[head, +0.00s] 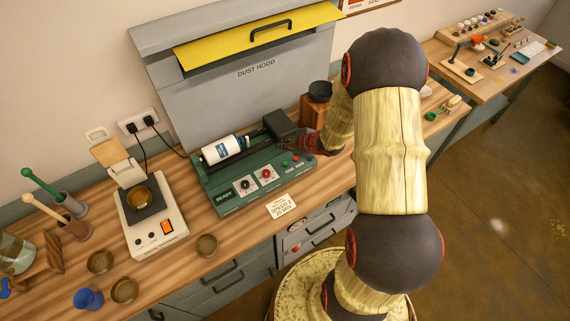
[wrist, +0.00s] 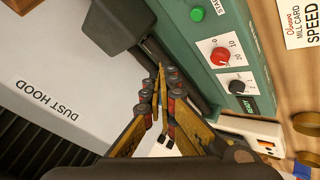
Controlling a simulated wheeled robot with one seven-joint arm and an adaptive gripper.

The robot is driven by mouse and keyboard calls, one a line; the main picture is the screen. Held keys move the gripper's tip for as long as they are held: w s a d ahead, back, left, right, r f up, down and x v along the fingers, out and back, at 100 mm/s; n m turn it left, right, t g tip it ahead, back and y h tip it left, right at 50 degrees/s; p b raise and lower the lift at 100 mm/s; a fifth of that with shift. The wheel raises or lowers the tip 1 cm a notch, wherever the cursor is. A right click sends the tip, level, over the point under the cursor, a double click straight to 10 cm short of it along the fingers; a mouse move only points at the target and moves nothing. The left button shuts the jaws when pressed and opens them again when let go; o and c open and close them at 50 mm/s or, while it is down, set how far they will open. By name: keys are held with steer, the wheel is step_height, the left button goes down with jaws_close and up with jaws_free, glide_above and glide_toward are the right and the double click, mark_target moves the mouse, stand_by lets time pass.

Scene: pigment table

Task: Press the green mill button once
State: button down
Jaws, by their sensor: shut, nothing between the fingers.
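The green mill (head: 235,199) stands on the wooden bench before the dust hood; its panel also shows in the wrist view (wrist: 190,45). In the wrist view the green button (wrist: 197,14) is near the top edge. My gripper (wrist: 161,72) is shut and empty, its fingertips over the dark roller side of the mill, apart from the green button. In the head view my gripper (head: 292,142) is at the mill's right end, its fingertips hard to make out.
A white jar (head: 222,149) with a blue label lies on the mill. The dust hood (head: 240,85) rises behind. A speed card (head: 281,206) lies in front. A scale (head: 158,226) stands left, with small brass dishes (head: 206,245) near it. A dark bowl (head: 320,90) stands behind my gripper.

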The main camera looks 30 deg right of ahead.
mark_target(284, 165)
steer(key=shift+f, duration=0.1)
step_height(284, 165, down, 9)
steer(key=b, duration=0.7)
steer(key=shift+b, duration=0.35)
stand_by(0.9)
steer(key=shift+f, duration=0.25)
